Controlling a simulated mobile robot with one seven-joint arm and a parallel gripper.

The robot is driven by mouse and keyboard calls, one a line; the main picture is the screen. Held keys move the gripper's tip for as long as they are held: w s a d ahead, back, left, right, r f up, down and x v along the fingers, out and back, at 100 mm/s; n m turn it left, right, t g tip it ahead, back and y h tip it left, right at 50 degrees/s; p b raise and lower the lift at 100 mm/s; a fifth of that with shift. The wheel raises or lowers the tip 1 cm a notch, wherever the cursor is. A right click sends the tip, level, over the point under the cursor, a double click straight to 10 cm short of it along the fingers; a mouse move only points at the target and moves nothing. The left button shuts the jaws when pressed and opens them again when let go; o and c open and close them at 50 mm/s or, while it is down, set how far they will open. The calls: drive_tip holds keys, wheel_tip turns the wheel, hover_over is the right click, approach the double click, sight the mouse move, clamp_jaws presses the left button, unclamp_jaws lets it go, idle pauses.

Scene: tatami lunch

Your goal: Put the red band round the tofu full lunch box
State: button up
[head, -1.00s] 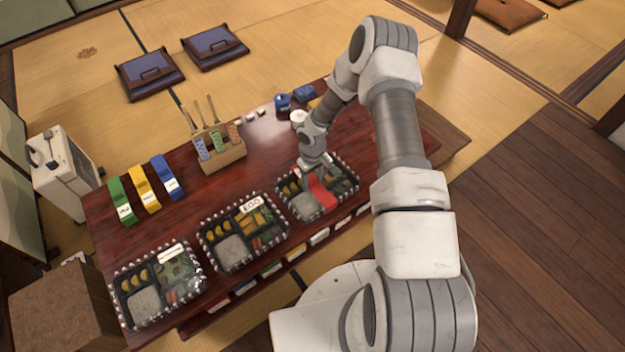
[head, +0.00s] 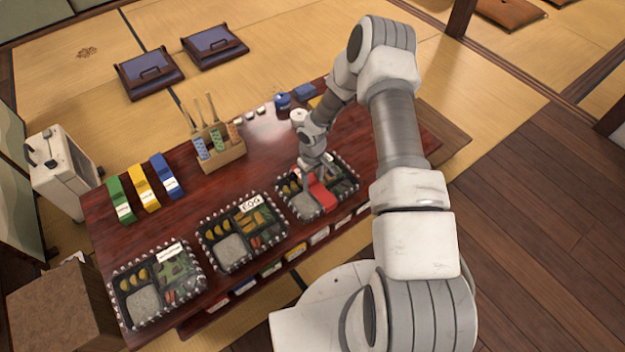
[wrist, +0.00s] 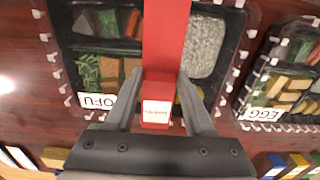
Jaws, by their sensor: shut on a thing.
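The tofu lunch box (wrist: 122,45), a black compartment box with a card partly reading "OFU" (wrist: 97,101), fills the upper part of the wrist view. In the head view it is the rightmost box on the table (head: 296,207). The red band (wrist: 166,40) lies across the box over its middle; it also shows in the head view (head: 322,195). My gripper (wrist: 158,85) is shut on the red band at its labelled end, directly over the box. Whether the band passes under the box is hidden.
The egg lunch box (head: 204,236) and another box (head: 122,305) stand in a row to the left. Green (head: 120,200), yellow (head: 143,187) and blue (head: 166,176) bands lie at the table's left. A chopstick holder (head: 222,156) stands behind. The table middle is clear.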

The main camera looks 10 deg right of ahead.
drive_tip(key=o, duration=1.1)
drive_tip(key=shift+r, duration=0.1)
drive_tip(key=shift+r+p, duration=2.6)
drive_tip(key=shift+r, duration=1.35)
